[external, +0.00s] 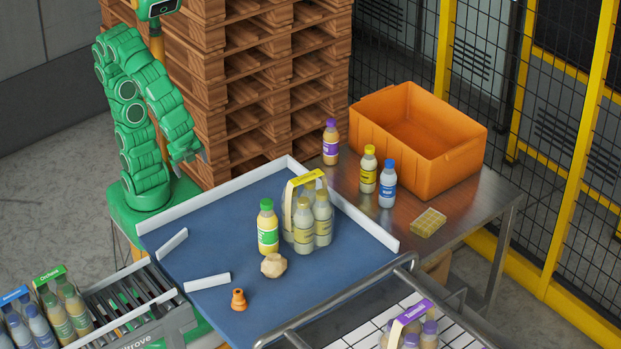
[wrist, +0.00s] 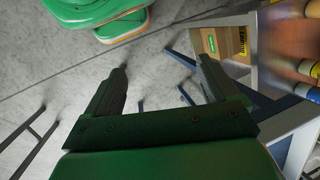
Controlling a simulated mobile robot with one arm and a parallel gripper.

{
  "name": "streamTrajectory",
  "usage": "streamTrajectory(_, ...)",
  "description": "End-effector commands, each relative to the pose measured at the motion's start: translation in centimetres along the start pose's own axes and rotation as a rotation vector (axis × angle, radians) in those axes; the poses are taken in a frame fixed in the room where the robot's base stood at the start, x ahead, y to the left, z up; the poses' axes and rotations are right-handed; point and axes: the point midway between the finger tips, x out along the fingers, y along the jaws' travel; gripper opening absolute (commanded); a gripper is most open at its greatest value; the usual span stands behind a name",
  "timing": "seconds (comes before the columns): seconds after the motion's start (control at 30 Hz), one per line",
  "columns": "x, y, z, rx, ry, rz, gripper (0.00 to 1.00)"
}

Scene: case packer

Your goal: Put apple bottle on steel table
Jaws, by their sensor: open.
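A bottle with a green cap and green label, which looks like the apple bottle (external: 268,228), stands upright on the blue work surface (external: 210,255). It is just left of a yellow-topped bottle pack (external: 306,215). The steel table (external: 460,200) is at the right, beyond the white rim of the blue surface. My gripper (external: 190,157) is raised at the left, in front of the pallets and well away from the green-capped bottle. In the wrist view my gripper (wrist: 162,75) is open with nothing between its fingers, over grey floor. I cannot make out the green-capped bottle in the wrist view.
On the steel table are purple- (external: 331,143), yellow- (external: 368,170) and blue-capped (external: 388,184) bottles, an orange crate (external: 455,155) and a yellow block (external: 429,222). A beige lump (external: 274,265) and small orange object (external: 238,300) lie near the green-capped bottle. Wooden pallets (external: 235,70) stand behind.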

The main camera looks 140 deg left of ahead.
Motion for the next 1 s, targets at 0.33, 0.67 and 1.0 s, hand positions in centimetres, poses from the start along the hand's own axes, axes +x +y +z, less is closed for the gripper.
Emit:
streamTrajectory(0.33, -4.1, -7.4, -5.8, 0.165, -0.105, -0.299, 0.88)
streamTrajectory(0.67, -9.8, -11.6, -12.6, 0.345, -0.235, -0.587, 0.88)
streamTrajectory(1.0, -16.1, -11.7, -21.1, 0.541, -0.389, -0.876, 0.88)
